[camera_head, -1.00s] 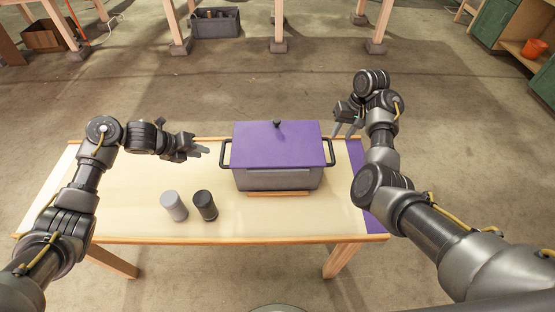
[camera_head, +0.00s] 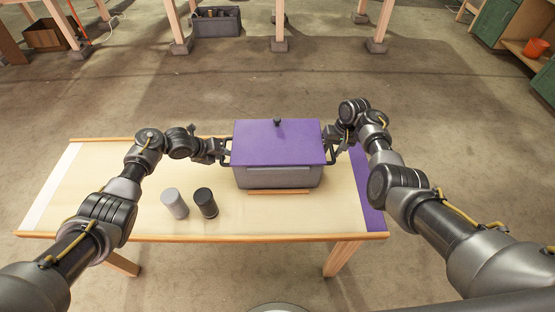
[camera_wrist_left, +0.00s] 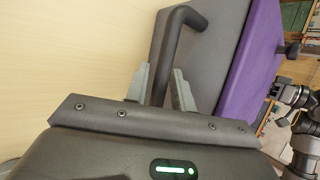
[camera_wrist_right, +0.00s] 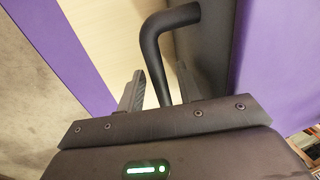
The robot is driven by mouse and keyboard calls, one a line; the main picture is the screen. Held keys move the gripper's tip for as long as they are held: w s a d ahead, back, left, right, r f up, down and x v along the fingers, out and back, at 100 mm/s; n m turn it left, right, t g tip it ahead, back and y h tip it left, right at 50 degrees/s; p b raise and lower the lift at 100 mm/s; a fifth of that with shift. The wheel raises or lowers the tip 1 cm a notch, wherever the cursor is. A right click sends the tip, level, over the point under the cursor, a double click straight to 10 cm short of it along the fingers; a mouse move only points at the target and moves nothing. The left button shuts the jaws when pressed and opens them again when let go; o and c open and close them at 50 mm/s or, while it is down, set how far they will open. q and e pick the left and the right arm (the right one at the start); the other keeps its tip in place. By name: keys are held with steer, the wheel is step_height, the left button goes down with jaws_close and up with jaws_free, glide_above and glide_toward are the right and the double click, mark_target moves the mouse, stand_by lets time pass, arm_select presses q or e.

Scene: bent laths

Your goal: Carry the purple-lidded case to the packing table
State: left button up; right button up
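The grey case (camera_head: 278,178) with a flat purple lid (camera_head: 278,142) and a dark knob stands on the near table (camera_head: 120,200), right of its middle. It has a dark bar handle at each end. My left gripper (camera_head: 222,150) is at the left handle; in the left wrist view its fingers (camera_wrist_left: 161,85) stand open on either side of the handle bar (camera_wrist_left: 170,50). My right gripper (camera_head: 335,150) is at the right handle; in the right wrist view its fingers (camera_wrist_right: 160,90) stand open around that bar (camera_wrist_right: 152,45). I cannot tell which table is the packing table.
A light grey cylinder (camera_head: 175,204) and a black cylinder (camera_head: 205,203) stand left of the case. A thin wooden strip (camera_head: 278,193) lies along its front. A purple band (camera_head: 368,195) marks the table's right end. Beyond is open floor, then wooden table legs (camera_head: 279,25) and a grey tote (camera_head: 216,22).

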arm_select(q)
steer(key=shift+s+r, duration=0.1)
arm_select(e)
steer(key=shift+s+r, duration=0.1)
arm_select(q)
steer(key=shift+c, duration=0.7)
arm_select(e)
steer(key=shift+c, duration=0.5)
arm_select(q)
jaws_close()
arm_select(e)
steer(key=c, duration=0.5)
jaws_close()
arm_select(q)
steer(key=shift+r, duration=0.2)
arm_select(e)
steer(key=shift+r, duration=0.2)
